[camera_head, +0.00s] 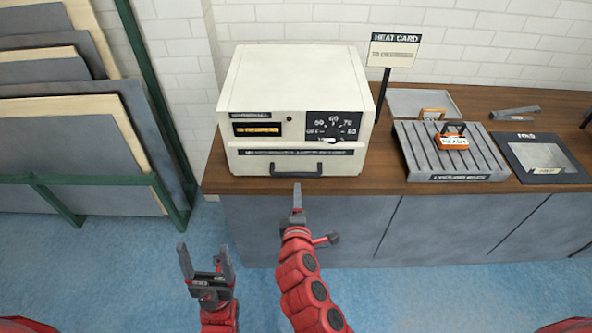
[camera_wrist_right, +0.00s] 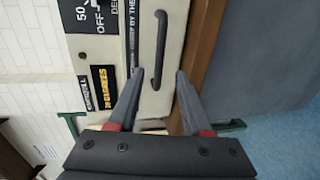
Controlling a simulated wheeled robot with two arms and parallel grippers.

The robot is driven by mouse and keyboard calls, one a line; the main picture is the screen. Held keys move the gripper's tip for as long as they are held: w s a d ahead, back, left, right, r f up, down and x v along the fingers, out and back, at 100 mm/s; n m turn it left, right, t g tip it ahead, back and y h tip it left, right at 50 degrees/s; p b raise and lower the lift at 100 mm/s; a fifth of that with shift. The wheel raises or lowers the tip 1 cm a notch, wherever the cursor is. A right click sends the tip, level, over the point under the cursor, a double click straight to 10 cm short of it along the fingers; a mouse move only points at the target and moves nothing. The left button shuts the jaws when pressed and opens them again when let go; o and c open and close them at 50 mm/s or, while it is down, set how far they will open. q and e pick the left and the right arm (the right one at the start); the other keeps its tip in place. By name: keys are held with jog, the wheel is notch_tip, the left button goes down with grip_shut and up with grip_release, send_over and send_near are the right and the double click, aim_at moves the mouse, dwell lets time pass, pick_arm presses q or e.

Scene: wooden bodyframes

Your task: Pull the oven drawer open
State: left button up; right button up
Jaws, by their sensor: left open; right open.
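The cream oven (camera_head: 290,85) stands on the wooden counter with a dial and a small lit display on its front. Its drawer (camera_head: 250,166) runs along the bottom of the front and looks closed. The dark bar handle (camera_head: 296,173) is at the middle of the drawer; it also shows in the right wrist view (camera_wrist_right: 160,50). My right gripper (camera_head: 298,190) is open and empty just in front of and below the handle. In the right wrist view its fingertips (camera_wrist_right: 157,88) point at the handle, one to each side, apart from it. My left gripper (camera_head: 205,252) is open and empty, low over the floor.
A grey ribbed rack (camera_head: 455,165) with an orange tagged block (camera_head: 452,142) is right of the oven. A heat card sign (camera_head: 394,50) stands behind it. Panels in a green frame (camera_head: 100,180) lean at left. Blue floor (camera_head: 130,270) in front of the grey cabinets is clear.

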aim_at(297, 174)
jog(key=p+x, duration=0.1)
jog(key=x, duration=0.9)
jog(key=shift+w, duration=0.3)
grip_shut()
dwell(1.0)
